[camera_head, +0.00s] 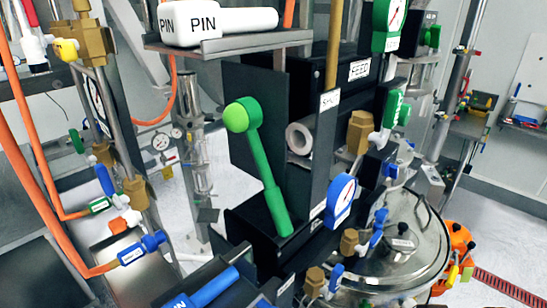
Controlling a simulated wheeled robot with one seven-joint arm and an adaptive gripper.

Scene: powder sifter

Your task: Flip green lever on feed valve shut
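A green lever (264,170) with a round green knob (242,115) stands near the middle of the picture. It leans, with the knob at upper left and its foot at lower right in a black housing (250,225). A white label that seems to read "SHUT" (330,100) is on a black plate to the right of the knob. A "FEED" label (358,70) is on the black body above and right of it. Nothing is touching the lever. My gripper is not in view.
A shelf (240,44) with white "PIN" pieces (215,24) is above the lever. A blue-rimmed gauge (342,200) and brass fittings (359,132) are close to its right. A round metal lid (400,245) is at lower right. Orange hoses (30,175) run down the left.

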